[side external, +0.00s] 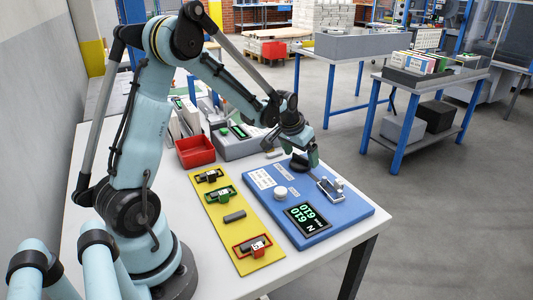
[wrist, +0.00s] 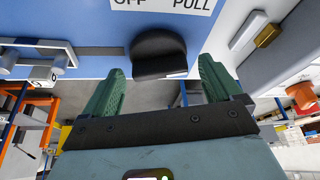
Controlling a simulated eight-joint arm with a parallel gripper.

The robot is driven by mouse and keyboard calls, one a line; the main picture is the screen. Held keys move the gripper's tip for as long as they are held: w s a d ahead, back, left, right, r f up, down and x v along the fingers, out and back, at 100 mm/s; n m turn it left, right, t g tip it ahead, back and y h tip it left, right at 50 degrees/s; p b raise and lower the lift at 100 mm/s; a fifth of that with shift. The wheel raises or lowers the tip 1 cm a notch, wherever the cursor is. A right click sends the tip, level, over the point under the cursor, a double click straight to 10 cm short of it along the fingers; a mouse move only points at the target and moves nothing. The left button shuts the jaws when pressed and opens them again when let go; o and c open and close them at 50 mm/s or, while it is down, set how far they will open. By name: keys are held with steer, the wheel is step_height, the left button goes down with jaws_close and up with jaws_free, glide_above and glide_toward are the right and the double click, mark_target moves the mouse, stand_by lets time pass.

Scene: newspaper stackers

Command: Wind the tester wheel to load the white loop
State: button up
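The blue tester board (side external: 345,212) lies on the table's right part, with a display (side external: 308,218) of bright digits that appear upside down. A white round knob (side external: 281,193) sits on it. A metal fixture with white parts (side external: 330,188) is at its right; in the wrist view it shows as a pale frame (wrist: 40,72). I cannot make out the white loop clearly. My gripper (side external: 312,160) is low over the board's far side. In the wrist view its green fingers (wrist: 160,88) are apart, with a dark rounded wheel or knob (wrist: 158,48) just ahead between them; contact is unclear.
A yellow strip (side external: 238,230) with several small clips lies left of the board. A red bin (side external: 195,151) and a grey device (side external: 236,145) stand behind. The table's front edge (side external: 290,284) is bare. Other benches stand well beyond the table.

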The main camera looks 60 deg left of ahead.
steer(key=v, duration=1.2)
steer(key=shift+s+d, duration=0.1)
stand_by(0.4)
steer(key=s+d+m+t, duration=0.1)
steer(key=s+d, duration=0.4)
steer(key=d, duration=0.3)
steer(key=s+d+m+t+h, duration=0.1)
steer(key=s+d+m+t, duration=0.1)
steer(key=s+d, duration=0.4)
steer(key=shift+s+d+f, duration=0.25)
steer(key=shift+d+f, duration=0.2)
steer(key=shift+d, duration=0.5)
